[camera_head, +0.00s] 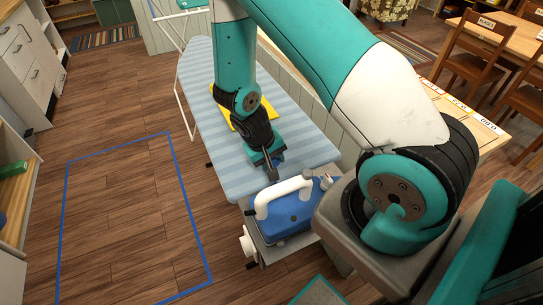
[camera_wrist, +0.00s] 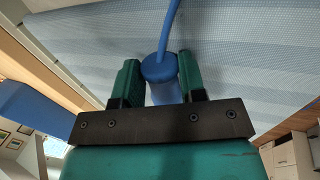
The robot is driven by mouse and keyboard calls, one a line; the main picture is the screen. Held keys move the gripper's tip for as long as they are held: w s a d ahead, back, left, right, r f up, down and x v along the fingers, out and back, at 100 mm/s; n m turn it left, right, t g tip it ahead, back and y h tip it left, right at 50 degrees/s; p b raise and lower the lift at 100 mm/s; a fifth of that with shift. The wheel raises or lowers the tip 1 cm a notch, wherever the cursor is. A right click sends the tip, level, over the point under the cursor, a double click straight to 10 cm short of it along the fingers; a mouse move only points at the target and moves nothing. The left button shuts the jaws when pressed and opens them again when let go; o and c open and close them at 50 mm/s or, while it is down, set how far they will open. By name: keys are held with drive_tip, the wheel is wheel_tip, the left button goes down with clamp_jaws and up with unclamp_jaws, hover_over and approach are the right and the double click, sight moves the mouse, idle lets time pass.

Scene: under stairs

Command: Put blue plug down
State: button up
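The blue plug (camera_wrist: 160,68) is a short blue cylinder with a blue cord running up from its end in the wrist view. My gripper (camera_wrist: 157,80) has its two green fingers on either side of it, shut on the plug. In the head view my gripper (camera_head: 271,171) points down just above the near end of the striped ironing board (camera_head: 200,75). The plug is mostly hidden there. I cannot tell whether the plug touches the board.
A blue iron (camera_head: 290,212) with a white handle stands at the board's near end, close to my gripper. A yellow cloth (camera_head: 218,94) lies farther up the board. A blue outline (camera_head: 66,205) marks clear floor at left. Wooden chairs (camera_head: 475,52) stand at right.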

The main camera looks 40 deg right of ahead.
drive_tip(key=shift+s+a+f, duration=0.1)
drive_tip(key=shift+f, duration=0.05)
drive_tip(key=shift+o, duration=0.3)
drive_tip(key=b+v, duration=0.1)
drive_tip(key=v, duration=1.1)
drive_tip(key=shift+w+r, duration=0.25)
drive_tip(key=s+a+r+n+y, duration=0.7)
drive_tip(key=s+a+r+n, duration=0.3)
drive_tip(key=s+a+r, duration=0.5)
wheel_tip(320, 180, up, 3)
drive_tip(key=shift+s+a+r+t+y, duration=0.15)
drive_tip(key=shift+a+r+t+y, duration=0.2)
drive_tip(key=shift+a, duration=0.25)
drive_tip(key=shift+f, duration=0.1)
